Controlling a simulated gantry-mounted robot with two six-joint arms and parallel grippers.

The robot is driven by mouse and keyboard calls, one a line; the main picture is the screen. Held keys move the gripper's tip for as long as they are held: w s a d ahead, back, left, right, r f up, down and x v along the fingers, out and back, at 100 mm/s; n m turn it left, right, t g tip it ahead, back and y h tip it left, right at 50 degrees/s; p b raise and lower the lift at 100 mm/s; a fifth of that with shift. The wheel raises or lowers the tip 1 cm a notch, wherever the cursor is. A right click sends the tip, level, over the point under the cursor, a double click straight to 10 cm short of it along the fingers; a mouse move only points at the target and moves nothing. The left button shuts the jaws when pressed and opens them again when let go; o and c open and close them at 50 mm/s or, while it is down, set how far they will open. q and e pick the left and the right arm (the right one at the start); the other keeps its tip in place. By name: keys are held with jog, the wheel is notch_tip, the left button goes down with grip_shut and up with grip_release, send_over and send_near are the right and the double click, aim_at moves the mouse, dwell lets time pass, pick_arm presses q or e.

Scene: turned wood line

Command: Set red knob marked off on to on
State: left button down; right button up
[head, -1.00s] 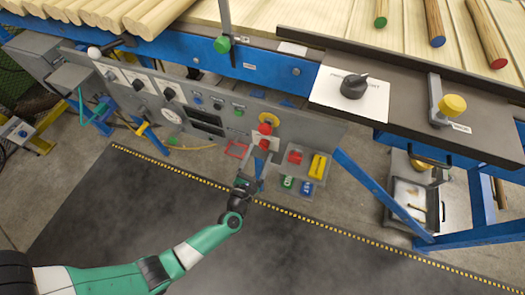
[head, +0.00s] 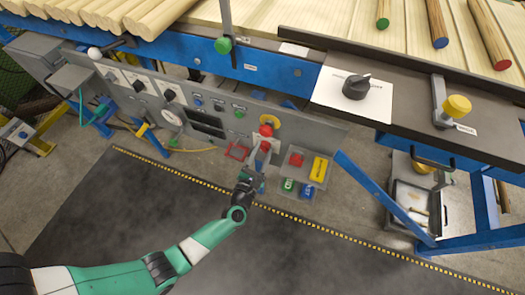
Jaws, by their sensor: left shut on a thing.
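The control panel (head: 212,112) under the blue beam carries a red mushroom button (head: 266,130) on a yellow disc. Just below it is the red knob (head: 265,146), partly hidden by my gripper. My left gripper (head: 261,154) reaches up from below and is shut on this knob. Its off and on marks are too small or covered to read. My right gripper is not in view.
A small box with a red button (head: 296,159) and a yellow part (head: 318,169) sits right of my gripper, with green and blue buttons below. A black dial (head: 356,86) is on a white plate above. The dark floor mat (head: 170,220) is clear.

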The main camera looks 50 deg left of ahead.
pick_arm(q)
jog(key=shift+m, duration=0.3)
jog(key=m+p, duration=0.1)
jog(key=m, duration=0.2)
jog(key=shift+m, duration=0.3)
jog(key=m+p, duration=0.1)
jog(key=m, duration=0.3)
jog(key=shift+m, duration=0.3)
jog(key=m+p, duration=0.1)
jog(key=m, duration=0.3)
jog(key=shift+f+m+p, duration=0.1)
jog(key=shift+m+p, duration=0.55)
jog(key=shift+m, duration=1.95)
jog(key=shift+c, duration=2.1)
grip_release()
jog(key=shift+d, duration=0.1)
